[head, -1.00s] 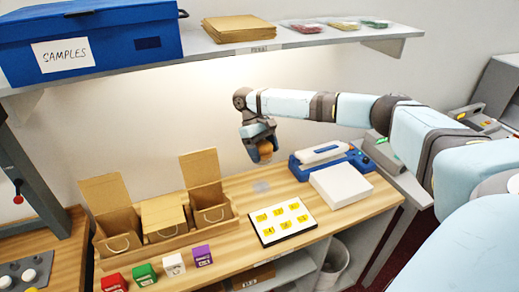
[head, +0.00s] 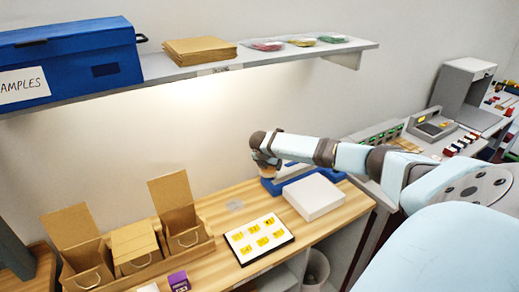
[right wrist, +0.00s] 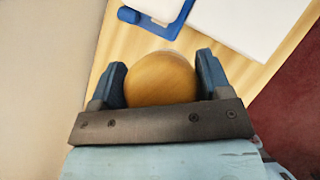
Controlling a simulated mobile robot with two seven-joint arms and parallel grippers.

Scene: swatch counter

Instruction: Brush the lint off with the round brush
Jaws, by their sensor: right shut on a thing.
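The round brush (right wrist: 160,82) has a smooth, round wooden top and sits between the two blue fingers of my right gripper (right wrist: 160,72). In the head view my right gripper (head: 266,158) is shut on the brush (head: 268,172) above the counter, in front of the left end of the blue device. The brush's underside is hidden. A small, pale, see-through patch (head: 235,205) lies on the wood to the left of the brush; I cannot tell whether it is lint. No lint shows clearly. My left gripper is not in view.
A white board with yellow swatches (head: 258,239), a white box (head: 314,196) and a blue device (head: 284,182) stand on the wooden counter (head: 218,213). Brown cartons (head: 135,246) stand left. A shelf (head: 262,57) with a blue box (head: 70,65) hangs above.

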